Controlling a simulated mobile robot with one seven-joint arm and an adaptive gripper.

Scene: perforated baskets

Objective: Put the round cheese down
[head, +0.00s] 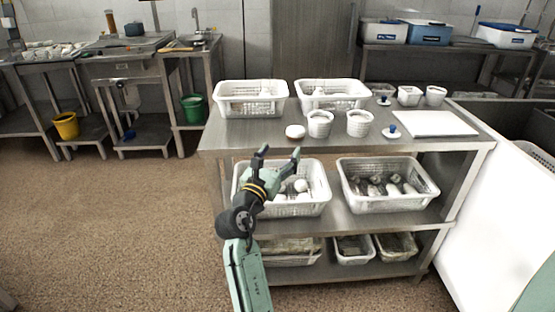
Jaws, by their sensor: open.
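A small round white piece that looks like the round cheese (295,131) lies flat on the steel table top (240,133), near its front edge and left of two white perforated cups. My gripper (280,152) is open, with its two fingers spread and pointing up in the picture. Nothing shows between the fingers. It appears in front of the table edge, just below the round cheese in the picture and apart from it. My arm hides part of the left basket on the middle shelf.
Two white baskets (251,111) stand at the back of the top. Perforated cups (319,130), a blue-knobbed lid (391,133) and a white board (434,123) lie to the right. Filled baskets (375,205) occupy the shelf below. The top's front left corner is clear.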

